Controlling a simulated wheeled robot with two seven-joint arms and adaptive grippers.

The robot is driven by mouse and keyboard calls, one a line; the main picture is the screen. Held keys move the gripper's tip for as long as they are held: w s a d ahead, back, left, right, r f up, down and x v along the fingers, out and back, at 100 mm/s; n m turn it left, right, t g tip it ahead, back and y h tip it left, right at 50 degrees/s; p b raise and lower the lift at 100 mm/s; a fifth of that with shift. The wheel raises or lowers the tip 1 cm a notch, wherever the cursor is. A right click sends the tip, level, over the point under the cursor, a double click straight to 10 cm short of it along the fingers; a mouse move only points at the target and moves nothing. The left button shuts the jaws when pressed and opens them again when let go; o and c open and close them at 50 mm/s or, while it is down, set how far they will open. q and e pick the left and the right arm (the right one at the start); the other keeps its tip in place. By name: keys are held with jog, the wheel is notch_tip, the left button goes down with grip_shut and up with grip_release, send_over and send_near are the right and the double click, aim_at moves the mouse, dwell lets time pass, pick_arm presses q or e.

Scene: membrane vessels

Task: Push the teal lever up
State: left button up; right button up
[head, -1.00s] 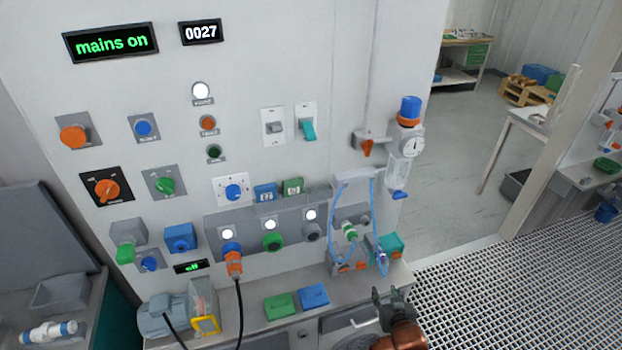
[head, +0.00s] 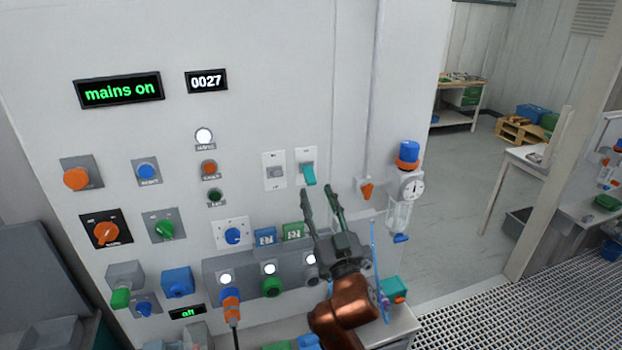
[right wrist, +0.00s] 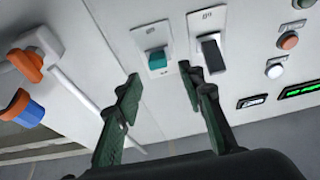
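The teal lever (head: 309,175) sits on a white plate on the panel wall and slants downward. It also shows in the right wrist view (right wrist: 157,61), ahead of the gap between my fingers. My right gripper (head: 320,190) is open and empty, just below the teal lever in the head view, with its fingers pointing up toward the panel. In the right wrist view its two fingers (right wrist: 158,82) are spread, and they look apart from the lever. My left gripper is not in view.
The wall above the lever is clear.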

aim_at(313, 183)
jog(key=x, duration=0.6)
jog(key=shift+w, duration=0.15)
jog(key=shift+c, duration=0.7)
grip_shut()
